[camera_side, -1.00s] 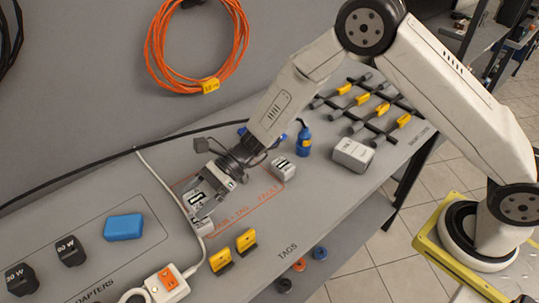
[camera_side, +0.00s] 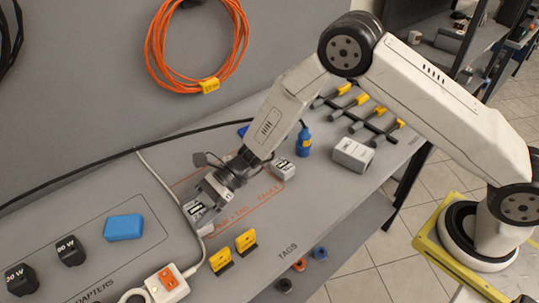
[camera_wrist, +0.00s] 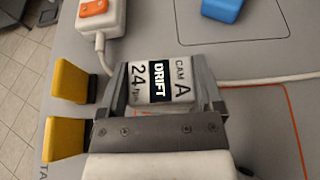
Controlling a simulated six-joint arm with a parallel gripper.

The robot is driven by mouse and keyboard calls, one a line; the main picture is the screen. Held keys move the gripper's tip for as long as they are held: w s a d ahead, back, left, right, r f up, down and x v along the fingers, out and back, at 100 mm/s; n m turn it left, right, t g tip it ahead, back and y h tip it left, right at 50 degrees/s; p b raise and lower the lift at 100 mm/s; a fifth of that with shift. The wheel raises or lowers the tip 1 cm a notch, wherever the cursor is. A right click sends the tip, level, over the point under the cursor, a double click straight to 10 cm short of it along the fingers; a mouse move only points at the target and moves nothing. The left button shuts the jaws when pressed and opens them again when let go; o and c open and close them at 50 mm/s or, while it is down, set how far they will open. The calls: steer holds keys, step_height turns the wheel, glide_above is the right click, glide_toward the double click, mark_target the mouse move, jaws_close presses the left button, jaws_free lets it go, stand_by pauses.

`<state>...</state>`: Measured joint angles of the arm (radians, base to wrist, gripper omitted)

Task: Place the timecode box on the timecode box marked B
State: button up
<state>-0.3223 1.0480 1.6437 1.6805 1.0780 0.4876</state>
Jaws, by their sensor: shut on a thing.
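My gripper (camera_side: 205,205) is shut on a small whitish timecode box (camera_side: 196,209). In the wrist view the box (camera_wrist: 163,81) sits between my fingers (camera_wrist: 165,92), and its face reads "CAM A", "DRIFT" and "24". In the side view, a pale box-like shape (camera_side: 206,230) shows just under the held box; its marking cannot be read, and I cannot tell whether the two touch. Another whitish box with a dark label (camera_side: 283,168) stands on the bench to the right of my gripper. No letter B is readable.
The held box is over an orange-outlined area (camera_side: 255,201) on the bench. Two yellow tags (camera_side: 221,261) (camera_side: 246,241), a power strip (camera_side: 167,284), a blue case (camera_side: 123,227) and a blue bottle (camera_side: 304,141) stand nearby. A white cable passes close to the left.

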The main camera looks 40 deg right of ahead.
steer(key=shift+f, duration=0.1)
steer(key=o, duration=1)
steer(key=shift+o, duration=0.2)
steer(key=shift+d, duration=0.1)
steer(key=v, duration=1.2)
